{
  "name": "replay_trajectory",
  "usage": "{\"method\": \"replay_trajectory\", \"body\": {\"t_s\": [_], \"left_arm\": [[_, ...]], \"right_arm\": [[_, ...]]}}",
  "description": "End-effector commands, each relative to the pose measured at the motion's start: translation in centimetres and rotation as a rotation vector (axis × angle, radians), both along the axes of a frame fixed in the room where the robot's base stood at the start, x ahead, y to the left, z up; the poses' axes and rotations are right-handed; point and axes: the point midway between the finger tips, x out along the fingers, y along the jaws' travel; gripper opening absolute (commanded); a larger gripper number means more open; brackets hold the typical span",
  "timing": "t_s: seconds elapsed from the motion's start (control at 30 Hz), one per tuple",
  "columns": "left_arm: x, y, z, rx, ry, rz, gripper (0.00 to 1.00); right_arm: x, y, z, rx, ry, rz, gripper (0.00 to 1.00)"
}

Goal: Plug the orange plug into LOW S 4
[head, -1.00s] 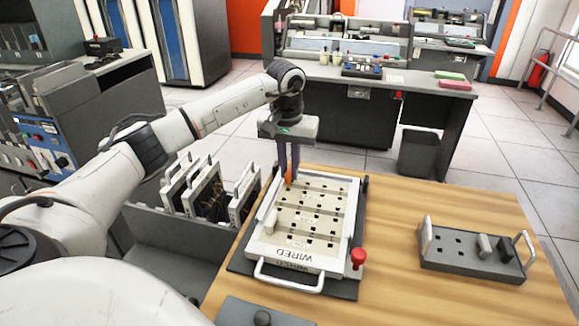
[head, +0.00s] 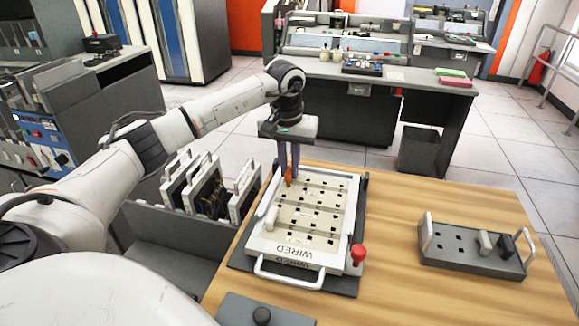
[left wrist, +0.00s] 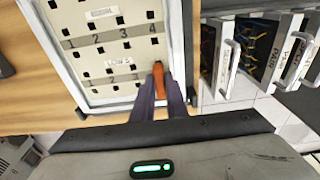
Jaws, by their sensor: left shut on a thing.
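The orange plug (head: 288,183) is upright in my left gripper (head: 288,178), at the far left corner of the cream plugboard (head: 253,246) marked WIRED. My left gripper is shut on the plug. In the left wrist view the plug (left wrist: 158,77) is between the fingertips (left wrist: 158,92), at the right end of a numbered row where 2 and 3 show. The plug and fingers cover the end of that row. The row's small label is too blurred to read surely. I cannot tell whether the plug tip is in a hole or just above it. My right gripper is out of view.
A grey holder (head: 458,263) with a grey and a black plug stands on the wooden table at right. A red knob (head: 358,256) is at the board's near right corner. Upright wired panels (head: 207,190) stand in a rack left of the board. Bare wood lies between board and holder.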

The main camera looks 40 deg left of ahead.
Motion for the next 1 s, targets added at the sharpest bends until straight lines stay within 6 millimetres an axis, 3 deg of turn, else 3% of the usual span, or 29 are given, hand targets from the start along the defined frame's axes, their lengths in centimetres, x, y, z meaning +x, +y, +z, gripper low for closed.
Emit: {"method": "replay_trajectory", "body": {"t_s": [1.0], "left_arm": [[0.0, 0.0, -1.5, 0.0, 0.001, 0.0, 0.0]], "right_arm": [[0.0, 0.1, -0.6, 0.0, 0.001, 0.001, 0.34]]}}
